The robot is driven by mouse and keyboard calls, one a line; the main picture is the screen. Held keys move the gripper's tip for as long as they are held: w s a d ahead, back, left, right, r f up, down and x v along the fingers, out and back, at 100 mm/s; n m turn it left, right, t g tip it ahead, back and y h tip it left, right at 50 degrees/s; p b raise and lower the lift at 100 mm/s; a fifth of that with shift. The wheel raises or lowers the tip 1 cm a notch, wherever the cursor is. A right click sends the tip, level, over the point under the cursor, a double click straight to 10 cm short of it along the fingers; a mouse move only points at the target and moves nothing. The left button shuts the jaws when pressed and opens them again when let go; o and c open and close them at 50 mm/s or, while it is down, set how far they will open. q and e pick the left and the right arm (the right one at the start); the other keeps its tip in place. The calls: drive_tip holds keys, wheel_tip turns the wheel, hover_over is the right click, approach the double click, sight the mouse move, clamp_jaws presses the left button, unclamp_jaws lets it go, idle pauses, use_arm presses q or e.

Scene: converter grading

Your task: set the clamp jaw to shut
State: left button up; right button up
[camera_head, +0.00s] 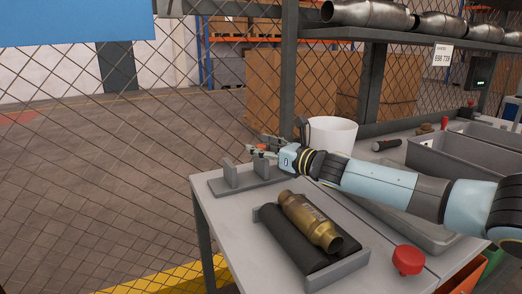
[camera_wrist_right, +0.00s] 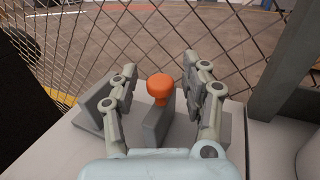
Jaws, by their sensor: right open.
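The clamp is a grey base with two upright plates (camera_head: 231,173) at the far left corner of the table, with a gap between the plates. In the right wrist view the clamp (camera_wrist_right: 158,127) lies below the fingers. An orange knob (camera_wrist_right: 160,84) stands up at the clamp, between my fingers in that view. My right gripper (camera_head: 263,149) is over the clamp, its fingers spread. In the wrist view the fingers (camera_wrist_right: 158,80) are on both sides of the knob with gaps, apart from it. My left gripper is not in view.
A brass-coloured converter (camera_head: 308,221) lies on a black cradle (camera_head: 292,243) in front. A red button (camera_head: 407,260) is at the front right. A white bin (camera_head: 332,134) stands behind my right arm. Grey trays (camera_head: 450,160) are to the right. Wire mesh fencing is behind the table.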

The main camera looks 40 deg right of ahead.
drive_tip(key=shift+w, duration=0.1)
drive_tip(key=c, duration=0.9)
clamp_jaws()
drive_tip(key=shift+w+f, duration=0.15)
